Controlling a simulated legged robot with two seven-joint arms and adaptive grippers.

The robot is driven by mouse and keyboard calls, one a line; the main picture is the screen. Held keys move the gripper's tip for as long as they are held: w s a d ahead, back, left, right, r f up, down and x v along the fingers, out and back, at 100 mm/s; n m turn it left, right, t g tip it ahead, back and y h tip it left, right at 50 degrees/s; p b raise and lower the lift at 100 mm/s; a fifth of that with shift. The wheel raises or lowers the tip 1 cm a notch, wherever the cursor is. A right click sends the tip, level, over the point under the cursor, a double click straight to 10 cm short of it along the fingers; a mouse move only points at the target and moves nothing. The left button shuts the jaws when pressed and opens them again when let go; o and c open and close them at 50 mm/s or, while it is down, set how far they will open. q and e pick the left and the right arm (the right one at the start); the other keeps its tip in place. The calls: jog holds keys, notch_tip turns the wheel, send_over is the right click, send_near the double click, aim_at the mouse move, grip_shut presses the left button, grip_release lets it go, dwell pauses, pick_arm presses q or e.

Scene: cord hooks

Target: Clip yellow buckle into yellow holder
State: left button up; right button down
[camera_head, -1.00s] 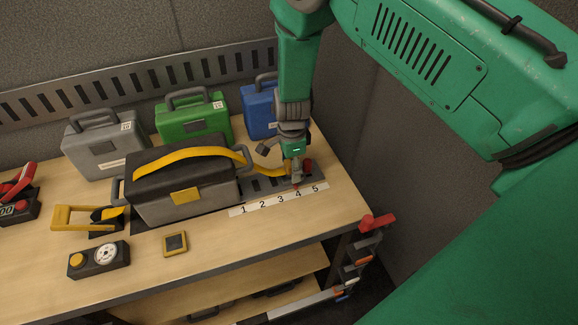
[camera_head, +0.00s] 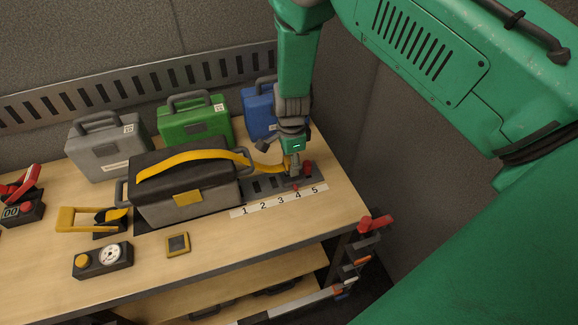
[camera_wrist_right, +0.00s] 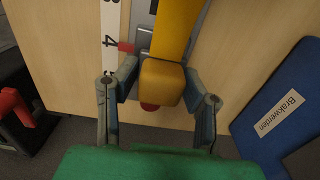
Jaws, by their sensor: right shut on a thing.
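The yellow strap (camera_head: 195,156) arches over a grey toolbox with a black lid (camera_head: 160,195) and runs right to my right gripper (camera_head: 295,168). In the right wrist view the yellow buckle (camera_wrist_right: 161,82), at the strap's end, sits between the fingers of my right gripper (camera_wrist_right: 158,88), which is shut on it. The gripper is low over the dark slotted plate (camera_head: 262,186), near numbers 4 and 5. I cannot make out the yellow holder; the gripper and buckle may hide it. Whether the buckle touches the plate is unclear. My left gripper is not in view.
A number strip (camera_head: 280,201) lies in front of the plate. Grey (camera_head: 105,150), green (camera_head: 195,122) and blue (camera_head: 258,112) cases stand behind. The table's right edge is close.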

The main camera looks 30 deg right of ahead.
jog(key=shift+a+r+p, duration=0.1)
jog(key=shift+r+p, duration=1.3)
jog(key=shift+r, duration=0.55)
